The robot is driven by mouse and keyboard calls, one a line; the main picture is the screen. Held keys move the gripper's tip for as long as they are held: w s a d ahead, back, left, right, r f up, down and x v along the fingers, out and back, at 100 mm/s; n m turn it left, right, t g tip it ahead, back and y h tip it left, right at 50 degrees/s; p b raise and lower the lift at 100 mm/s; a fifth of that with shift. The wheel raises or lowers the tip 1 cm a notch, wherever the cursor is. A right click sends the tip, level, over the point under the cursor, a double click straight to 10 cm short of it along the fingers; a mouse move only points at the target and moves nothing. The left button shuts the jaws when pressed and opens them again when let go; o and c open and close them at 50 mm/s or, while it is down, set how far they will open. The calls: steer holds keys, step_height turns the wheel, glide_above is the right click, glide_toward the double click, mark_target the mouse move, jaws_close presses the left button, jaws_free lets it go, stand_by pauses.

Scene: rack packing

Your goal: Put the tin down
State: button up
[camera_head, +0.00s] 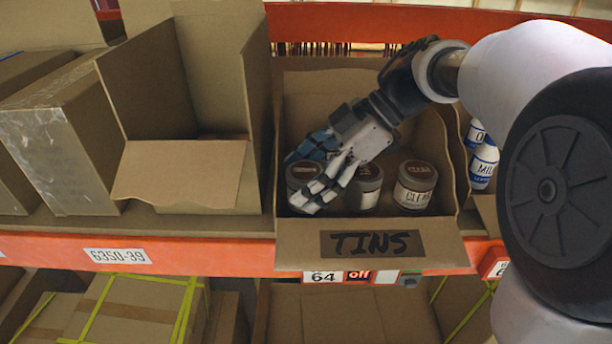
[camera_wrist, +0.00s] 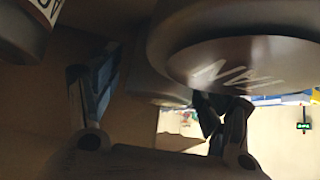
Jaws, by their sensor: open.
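The box marked TINS (camera_head: 372,243) stands on the shelf with three grey tins with brown lids in its front part. The left tin (camera_head: 304,171) is partly hidden by my fingers. The middle tin (camera_head: 366,186) and the right tin (camera_head: 414,186) stand upright beside it. My gripper (camera_head: 303,180) reaches down into the box from the upper right. Its fingers are open and lie on either side of the left tin; contact is unclear. In the wrist view my gripper (camera_wrist: 155,105) shows spread fingers, and a large lid with pale writing (camera_wrist: 240,65) is close.
An open, empty-looking carton (camera_head: 190,175) stands left of the tins box. Sealed cartons (camera_head: 60,140) are further left. White bottles (camera_head: 484,160) stand in a box to the right. The orange shelf edge (camera_head: 220,255) runs along the front.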

steer(key=shift+r, duration=0.1)
steer(key=shift+d+r, duration=0.2)
steer(key=shift+r, duration=0.1)
steer(key=p+v, duration=0.4)
steer(key=v, duration=0.7)
steer(key=shift+d+r, duration=0.1)
steer(key=shift+r, duration=0.1)
